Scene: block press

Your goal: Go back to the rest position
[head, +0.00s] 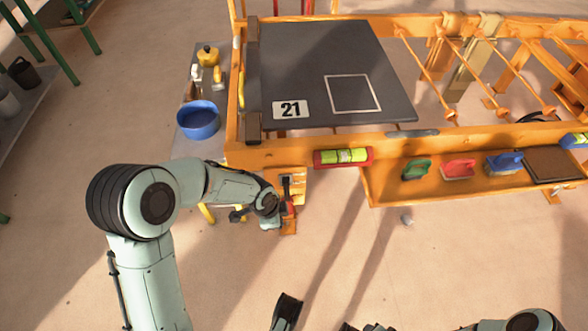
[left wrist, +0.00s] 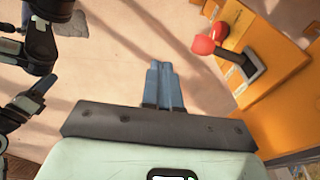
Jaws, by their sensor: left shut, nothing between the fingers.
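My left gripper (head: 268,222) is at the press's near left corner, beside an orange lever panel (head: 299,187). In the left wrist view its blue-grey fingers (left wrist: 162,85) are together with nothing between them, pointing over bare floor. A lever with a red knob (left wrist: 204,45) stands to the right of the fingers, apart from them. In the head view the lever is partly hidden by my left wrist. My right gripper (head: 318,318) is at the bottom edge, its dark fingers spread and empty. It also shows at the left of the left wrist view (left wrist: 32,75).
The orange press frame holds a dark plate (head: 300,70) marked 21 with a white square outline. A level (head: 343,157) is on its front edge. A tray (head: 385,190) with green, red and blue handled blocks is at the right. A blue bowl (head: 198,120) stands left. Floor in front is mostly clear.

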